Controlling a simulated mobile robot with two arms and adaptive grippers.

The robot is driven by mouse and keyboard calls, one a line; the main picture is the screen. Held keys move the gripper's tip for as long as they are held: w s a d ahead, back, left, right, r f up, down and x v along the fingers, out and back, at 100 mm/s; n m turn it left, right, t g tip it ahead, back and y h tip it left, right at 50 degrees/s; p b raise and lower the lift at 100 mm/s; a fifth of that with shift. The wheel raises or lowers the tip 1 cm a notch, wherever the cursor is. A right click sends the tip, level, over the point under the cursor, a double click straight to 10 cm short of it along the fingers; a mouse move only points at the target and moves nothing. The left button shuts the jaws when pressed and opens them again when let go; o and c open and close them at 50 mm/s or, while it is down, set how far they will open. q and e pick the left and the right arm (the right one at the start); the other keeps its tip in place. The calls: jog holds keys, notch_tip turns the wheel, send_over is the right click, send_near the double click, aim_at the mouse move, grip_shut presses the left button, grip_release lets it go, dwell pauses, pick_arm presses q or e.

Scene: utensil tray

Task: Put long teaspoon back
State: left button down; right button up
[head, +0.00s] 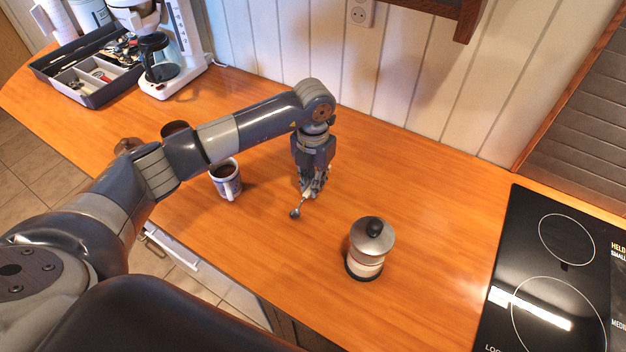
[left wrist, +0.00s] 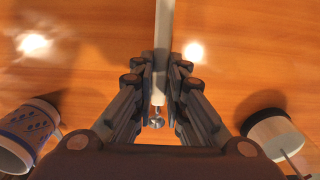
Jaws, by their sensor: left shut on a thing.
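The long teaspoon (head: 296,212) is in my left gripper (head: 311,192), over the middle of the wooden counter. Its bowl shows below the fingers in the head view, close to the counter; I cannot tell whether it touches. In the left wrist view the spoon's pale handle (left wrist: 164,40) runs up between the shut fingers of the left gripper (left wrist: 160,80), and its bowl (left wrist: 155,122) shows small behind them. The utensil tray (head: 105,96), dark grey with compartments, stands at the far left and holds several utensils. My right gripper is not in view.
A mug (head: 226,180) with dark liquid stands left of the gripper, and a metal-lidded pot (head: 370,250) stands to the right. A coffee maker (head: 172,75) stands beside the tray. A black hob (head: 550,270) is at the right. The counter between pot and hob is clear.

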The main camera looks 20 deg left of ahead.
pick_arm(q)
jog(key=shift+f+b, duration=0.55)
jog(key=shift+f, duration=0.15)
jog(key=c, duration=1.5)
grip_release()
jog(key=shift+r, duration=0.1)
jog(key=shift+c, duration=0.2)
